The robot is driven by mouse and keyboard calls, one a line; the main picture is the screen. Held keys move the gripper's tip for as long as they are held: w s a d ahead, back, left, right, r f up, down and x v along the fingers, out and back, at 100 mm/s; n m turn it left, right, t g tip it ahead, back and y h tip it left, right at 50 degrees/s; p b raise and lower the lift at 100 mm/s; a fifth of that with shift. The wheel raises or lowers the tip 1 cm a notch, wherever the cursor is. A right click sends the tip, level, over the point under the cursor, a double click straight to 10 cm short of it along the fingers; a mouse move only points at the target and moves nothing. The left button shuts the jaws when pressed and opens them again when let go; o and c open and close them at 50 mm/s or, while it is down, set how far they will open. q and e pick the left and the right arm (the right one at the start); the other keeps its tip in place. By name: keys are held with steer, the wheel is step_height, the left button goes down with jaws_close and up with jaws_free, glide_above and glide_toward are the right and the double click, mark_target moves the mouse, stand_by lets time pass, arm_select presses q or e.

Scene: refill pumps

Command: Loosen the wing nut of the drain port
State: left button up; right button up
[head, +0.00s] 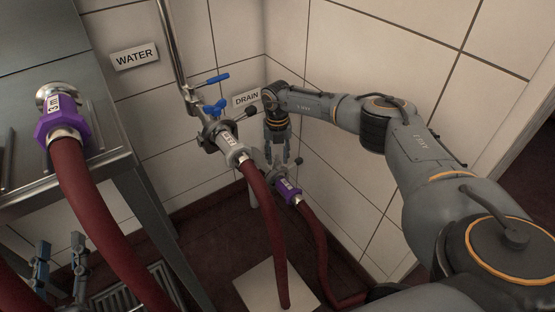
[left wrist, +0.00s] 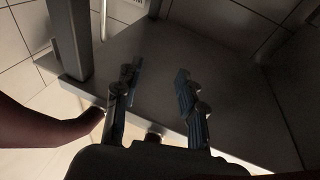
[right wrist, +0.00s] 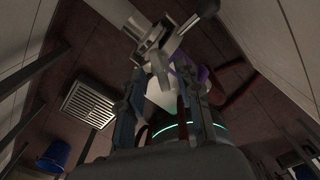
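The drain port clamp (head: 280,170) is a metal ring low in the corner, joining a hose with a purple collar (head: 289,191). My right gripper (head: 280,150) points down just above it, fingers apart. In the right wrist view the clamp (right wrist: 155,42) lies just beyond the open fingertips, with a dark-ended wing nut handle (right wrist: 205,10) to its upper right. A metal piece shows between the fingers; I cannot tell whether they touch it. My left gripper (head: 63,262) is open and empty at the lower left, also in the left wrist view (left wrist: 155,75).
A pipe with blue valve handles (head: 215,108) and a second clamp (head: 222,135) stands left of my right arm, with a dark red hose (head: 265,220) hanging close by. A steel table (head: 130,190) is at left. Tiled walls close in the corner behind.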

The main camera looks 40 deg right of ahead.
arm_select(q)
steer(key=shift+s+r+t, duration=0.1)
steer(key=shift+r+t, duration=0.3)
steer(key=shift+r, duration=0.2)
arm_select(e)
steer(key=shift+f, duration=0.4)
jaws_close()
arm_select(q)
steer(key=shift+f, duration=0.1)
